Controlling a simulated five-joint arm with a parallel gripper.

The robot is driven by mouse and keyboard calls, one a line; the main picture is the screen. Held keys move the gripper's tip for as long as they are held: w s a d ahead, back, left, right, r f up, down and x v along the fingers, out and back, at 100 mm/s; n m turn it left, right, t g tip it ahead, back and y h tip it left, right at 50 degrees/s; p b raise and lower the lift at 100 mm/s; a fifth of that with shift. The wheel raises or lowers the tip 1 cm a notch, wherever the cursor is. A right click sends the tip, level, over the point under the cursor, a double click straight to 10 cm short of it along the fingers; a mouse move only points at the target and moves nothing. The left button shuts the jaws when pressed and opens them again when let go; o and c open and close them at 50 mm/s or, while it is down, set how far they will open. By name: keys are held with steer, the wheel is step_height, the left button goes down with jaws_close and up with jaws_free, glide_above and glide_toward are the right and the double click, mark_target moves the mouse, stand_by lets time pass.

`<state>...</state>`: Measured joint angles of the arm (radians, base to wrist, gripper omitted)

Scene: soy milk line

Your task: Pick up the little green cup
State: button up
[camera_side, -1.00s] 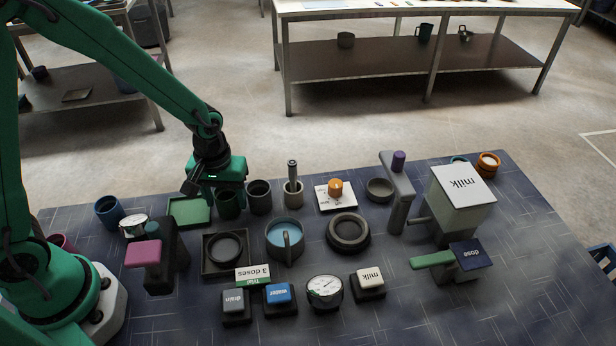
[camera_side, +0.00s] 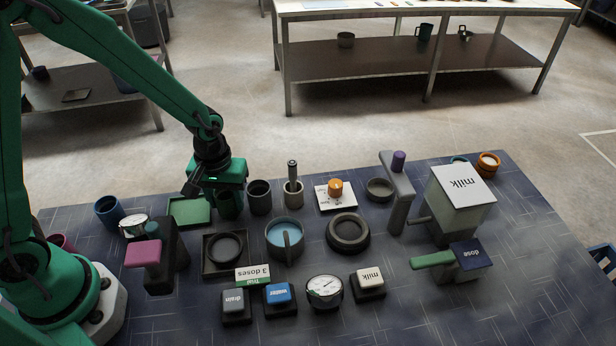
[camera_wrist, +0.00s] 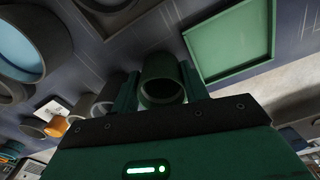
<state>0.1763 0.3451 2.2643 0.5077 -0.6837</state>
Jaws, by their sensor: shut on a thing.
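The little green cup (camera_side: 227,207) is dark green and upright, in the back row just right of the green tray. My gripper (camera_side: 222,192) is over it from above, with its fingers shut on it. In the wrist view the cup (camera_wrist: 161,84) sits between the two green fingers (camera_wrist: 160,96), its round mouth partly visible. The fingers cover much of its sides. I cannot tell whether its base touches the table.
A dark grey cup (camera_side: 259,196) stands close on the right. The shallow green tray (camera_side: 190,222) lies close on the left. A square dark tray (camera_side: 208,268) and a blue-filled bowl (camera_side: 272,240) stand in front. A beige holder (camera_side: 293,199) stands farther right.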

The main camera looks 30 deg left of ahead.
steer(key=shift+r, duration=0.1)
steer(key=shift+r, duration=0.65)
step_height(320, 180, up, 3)
steer(key=shift+d+f, duration=0.1)
steer(key=s+d+r, duration=0.6)
steer(key=s+d, duration=0.1)
steer(key=d, duration=0.1)
steer(key=shift+s+d+r, duration=0.35)
steer(key=shift+d, duration=0.1)
